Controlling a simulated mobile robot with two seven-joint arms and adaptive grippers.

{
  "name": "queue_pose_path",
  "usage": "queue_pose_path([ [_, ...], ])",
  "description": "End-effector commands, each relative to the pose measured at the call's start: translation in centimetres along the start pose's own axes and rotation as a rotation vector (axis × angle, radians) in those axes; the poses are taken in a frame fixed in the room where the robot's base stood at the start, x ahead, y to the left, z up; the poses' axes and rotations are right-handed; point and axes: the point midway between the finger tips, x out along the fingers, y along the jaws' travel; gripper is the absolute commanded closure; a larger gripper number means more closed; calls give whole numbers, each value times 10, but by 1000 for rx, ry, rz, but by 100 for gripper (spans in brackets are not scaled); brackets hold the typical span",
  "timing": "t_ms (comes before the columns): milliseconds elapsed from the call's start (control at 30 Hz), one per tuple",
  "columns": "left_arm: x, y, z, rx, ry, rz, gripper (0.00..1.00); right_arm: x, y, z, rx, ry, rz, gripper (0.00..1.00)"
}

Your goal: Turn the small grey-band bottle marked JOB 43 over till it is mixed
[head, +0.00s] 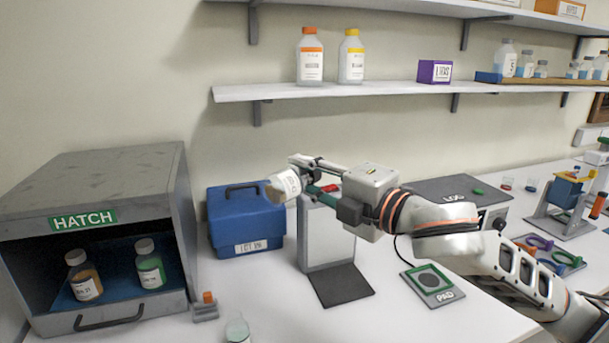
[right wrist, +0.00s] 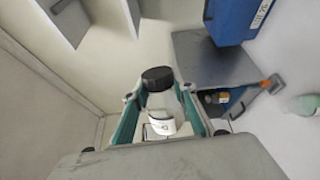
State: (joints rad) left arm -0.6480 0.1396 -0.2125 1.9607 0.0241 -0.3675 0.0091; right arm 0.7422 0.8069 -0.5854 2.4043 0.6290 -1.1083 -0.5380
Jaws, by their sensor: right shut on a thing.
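My right gripper (head: 303,178) is shut on a small bottle (head: 285,185) and holds it in the air in front of the wall, above and beside the blue case. The bottle lies tilted, nearly on its side, in the head view. It has a white label, too small to read here. The right wrist view shows the same bottle (right wrist: 162,123) between the teal-sided fingers, with a black cap (right wrist: 158,78) beyond them. The label text, any grey band and the state of the liquid cannot be made out. My left gripper is not in view.
A white panel (head: 325,240) with a dark foot stands below the gripper. The blue case (head: 243,225) is to its left. The grey hatch box (head: 90,185) holds an orange-brown bottle (head: 84,278) and a green one (head: 150,268). A pad (head: 432,280) lies right. Another bottle (head: 237,330) stands at the front.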

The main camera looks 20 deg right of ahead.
Motion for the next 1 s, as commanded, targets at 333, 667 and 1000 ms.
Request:
queue_pose_path([
  [333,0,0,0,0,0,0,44,0,1,0,319,1,1,99],
  [667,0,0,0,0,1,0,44,0,0,-1,422,3,1,99],
  [1000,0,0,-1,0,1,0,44,0,0,0,887,2,1,99],
])
